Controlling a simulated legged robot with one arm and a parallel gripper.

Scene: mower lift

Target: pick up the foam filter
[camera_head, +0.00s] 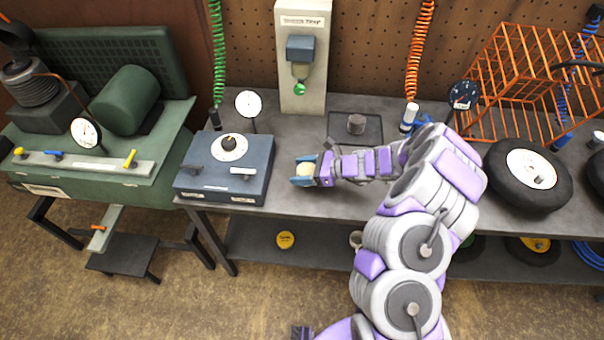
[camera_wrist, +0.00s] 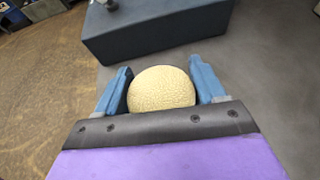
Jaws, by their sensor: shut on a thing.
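The foam filter (camera_wrist: 162,88) is a pale yellow, rounded, rough-textured piece between the blue fingers of my gripper (camera_wrist: 163,86) in the wrist view. My gripper is shut on it. In the head view the foam filter (camera_head: 309,168) shows as a small cream patch at the tip of my gripper (camera_head: 305,172), over the grey bench near its front edge. I cannot tell whether it touches the bench top. Its lower part is hidden by the gripper body in the wrist view.
A dark blue box with a dial (camera_head: 225,168) stands just left of my gripper. A small dark tray (camera_head: 341,121) holding a grey cylinder lies behind my arm. A black tyre (camera_head: 502,178) and an orange wire rack (camera_head: 482,110) stand to the right. A green machine (camera_head: 128,100) is at far left.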

